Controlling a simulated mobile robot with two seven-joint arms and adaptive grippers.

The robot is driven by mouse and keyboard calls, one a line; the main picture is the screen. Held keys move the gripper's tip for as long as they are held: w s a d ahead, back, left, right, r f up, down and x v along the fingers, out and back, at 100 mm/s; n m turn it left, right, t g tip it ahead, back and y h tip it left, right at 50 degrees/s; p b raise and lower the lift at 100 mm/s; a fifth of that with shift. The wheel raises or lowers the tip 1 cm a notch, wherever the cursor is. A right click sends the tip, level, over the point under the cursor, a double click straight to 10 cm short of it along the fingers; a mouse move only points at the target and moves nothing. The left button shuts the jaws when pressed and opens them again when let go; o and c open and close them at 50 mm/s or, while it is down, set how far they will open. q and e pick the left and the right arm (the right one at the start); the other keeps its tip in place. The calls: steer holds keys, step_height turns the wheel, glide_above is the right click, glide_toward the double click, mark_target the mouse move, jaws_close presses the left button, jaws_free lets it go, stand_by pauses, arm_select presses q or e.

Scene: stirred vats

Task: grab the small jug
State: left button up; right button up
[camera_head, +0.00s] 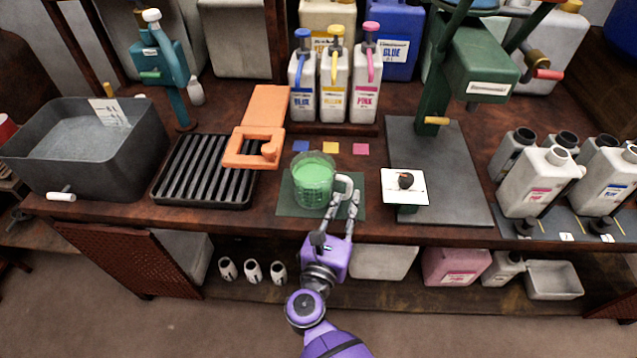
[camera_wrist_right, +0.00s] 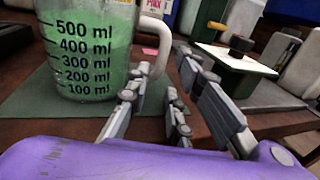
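The small jug (camera_head: 312,182) is a clear measuring jug holding green liquid, upright on a dark green mat (camera_head: 290,208). Its white handle (camera_head: 344,184) points right, toward my right gripper. In the right wrist view the jug (camera_wrist_right: 88,50) shows black millilitre marks, and its handle (camera_wrist_right: 158,40) lies ahead of the fingers. My right gripper (camera_head: 345,200) is open at the handle, with a fingertip to either side of its lower part. The wrist view shows a gap between the fingertips (camera_wrist_right: 158,76); I cannot tell whether they touch the handle. My left gripper is not in view.
An orange stand (camera_head: 262,115) and black slatted rack (camera_head: 205,172) are left of the jug. Blue, yellow and pink pump bottles (camera_head: 333,85) stand behind it. A green press (camera_head: 470,60) and white card (camera_head: 404,187) are at right. A grey vat (camera_head: 90,145) stands far left.

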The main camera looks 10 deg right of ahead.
mark_target(348, 195)
steer(key=x, duration=0.4)
steer(key=shift+r+p, duration=0.2)
steer(key=shift+p, duration=0.2)
jaws_close()
steer(key=shift+r, duration=0.1)
